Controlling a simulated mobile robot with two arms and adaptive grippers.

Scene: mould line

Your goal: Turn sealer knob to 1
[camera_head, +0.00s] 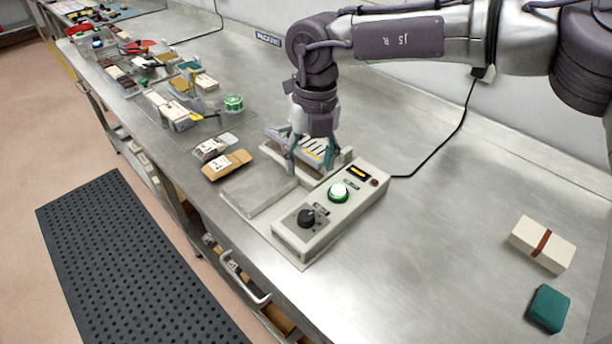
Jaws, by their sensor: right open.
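The sealer's beige control box (333,212) sits on the steel bench near its front edge. A black sealer knob (306,217) is on the box's near end. The knob's setting is too small to read. My right gripper (309,168) points down behind the box, over the sealer's rear part, with its fingers apart and empty. It is up and to the left of the green button, apart from the knob. My left gripper is out of view.
A flat grey plate (258,188) adjoins the box on the left. A white banded box (541,244) and a teal block (548,307) lie at right. A black cable runs to the wall. Bench right of the box is clear.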

